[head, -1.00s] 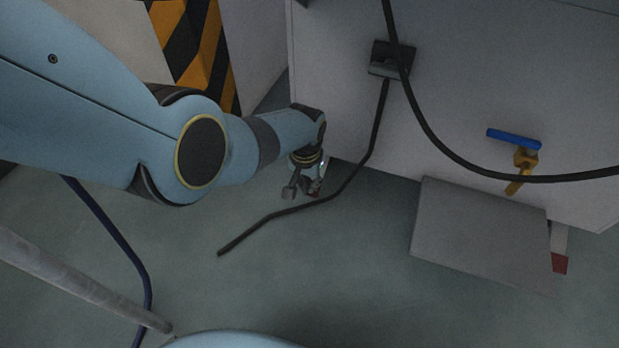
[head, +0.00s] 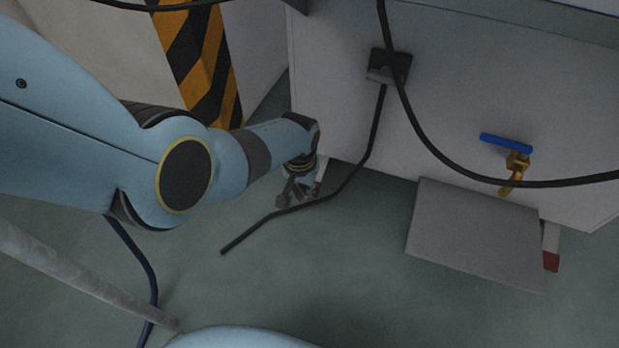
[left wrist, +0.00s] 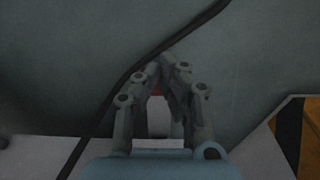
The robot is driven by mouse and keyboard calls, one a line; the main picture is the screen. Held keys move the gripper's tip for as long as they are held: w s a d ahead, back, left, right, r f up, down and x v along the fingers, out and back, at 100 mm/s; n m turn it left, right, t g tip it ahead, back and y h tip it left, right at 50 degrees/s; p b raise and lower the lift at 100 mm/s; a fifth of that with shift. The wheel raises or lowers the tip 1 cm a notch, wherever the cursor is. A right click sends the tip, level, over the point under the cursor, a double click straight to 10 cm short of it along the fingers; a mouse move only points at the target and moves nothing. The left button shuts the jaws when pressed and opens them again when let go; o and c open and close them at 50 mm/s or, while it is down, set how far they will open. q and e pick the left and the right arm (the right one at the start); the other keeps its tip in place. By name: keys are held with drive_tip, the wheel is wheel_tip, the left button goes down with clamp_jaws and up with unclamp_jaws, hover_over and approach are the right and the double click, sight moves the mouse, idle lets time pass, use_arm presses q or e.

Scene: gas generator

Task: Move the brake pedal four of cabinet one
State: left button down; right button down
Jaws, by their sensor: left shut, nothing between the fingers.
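In the head view a pedal with a red tip (head: 318,189) shows low at the cabinet's (head: 340,120) left bottom edge, mostly hidden by my left gripper (head: 293,198). The gripper is at floor level beside the pedal; I cannot tell whether they touch. In the left wrist view my left gripper (left wrist: 168,66) is shut with nothing between its fingers, and a bit of the red tip (left wrist: 157,89) shows behind them. Another pedal with a red end (head: 551,262) sticks out at the cabinet's right. I cannot tell which is pedal four. My right gripper is not in view.
A black cable (head: 300,208) runs down the cabinet and over the floor close to my left gripper. A grey plate (head: 475,235) juts out low at the right, under a valve with a blue handle (head: 506,143). A yellow-black striped post (head: 207,60) stands behind my arm.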

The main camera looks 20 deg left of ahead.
use_arm(q)
wheel_tip(320, 180, up, 11)
drive_tip(key=s, duration=0.1)
drive_tip(key=shift+s+r, duration=0.15)
drive_tip(key=shift+r, duration=0.05)
idle(0.6)
